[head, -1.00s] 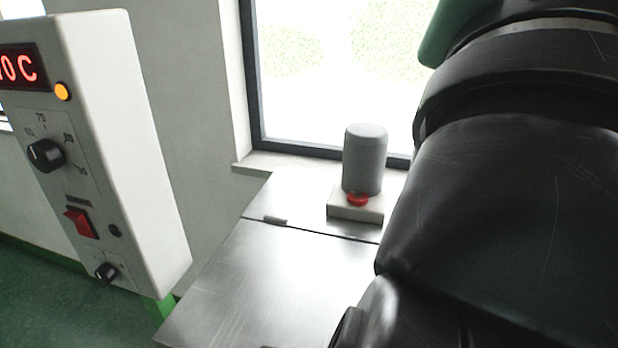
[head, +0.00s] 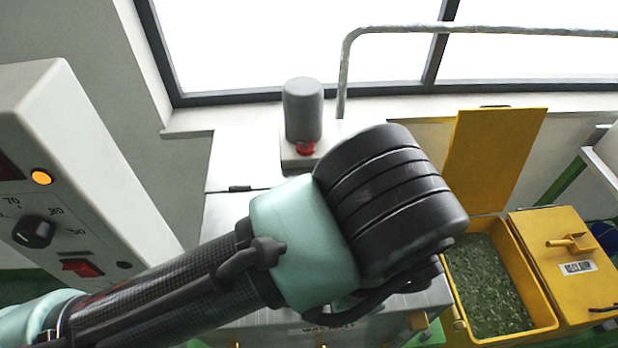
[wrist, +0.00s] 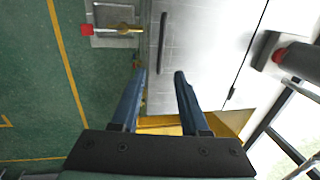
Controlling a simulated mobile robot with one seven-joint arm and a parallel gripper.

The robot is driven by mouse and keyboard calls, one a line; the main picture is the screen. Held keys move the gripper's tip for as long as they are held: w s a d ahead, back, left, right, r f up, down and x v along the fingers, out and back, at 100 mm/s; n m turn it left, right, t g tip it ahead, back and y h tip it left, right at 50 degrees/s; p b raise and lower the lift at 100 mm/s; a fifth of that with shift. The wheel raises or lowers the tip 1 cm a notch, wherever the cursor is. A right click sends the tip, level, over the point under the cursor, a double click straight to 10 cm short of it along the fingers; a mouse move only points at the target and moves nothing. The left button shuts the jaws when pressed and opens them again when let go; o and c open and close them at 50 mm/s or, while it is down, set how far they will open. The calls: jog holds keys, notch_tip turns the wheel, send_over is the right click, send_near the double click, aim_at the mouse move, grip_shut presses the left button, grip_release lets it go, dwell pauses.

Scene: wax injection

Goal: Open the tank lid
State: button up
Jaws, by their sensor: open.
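The tank lid is a flat, shut metal plate (wrist: 208,42); its left part also shows in the head view (head: 224,218), with my arm covering much of it. A dark bar handle (wrist: 162,42) runs along the lid's front edge in the wrist view. My gripper (wrist: 160,72) is open and empty. Its two blue fingers appear just below the handle's lower end in the picture, apart from it, and I cannot tell the height between them. In the head view the fingers are hidden by my arm.
A grey cylinder with a red knob (head: 303,112) stands behind the lid. A white control box (head: 60,160) is at left. An open yellow bin (head: 548,305) of green pieces is at right. A valve with a red end (wrist: 88,30) sits before the tank.

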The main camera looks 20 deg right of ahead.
send_over(328, 312)
notch_tip(328, 312, down, 11)
jog(key=shift+p, duration=0.45)
jog(key=shift+w, duration=0.1)
grip_shut()
dwell(1.1)
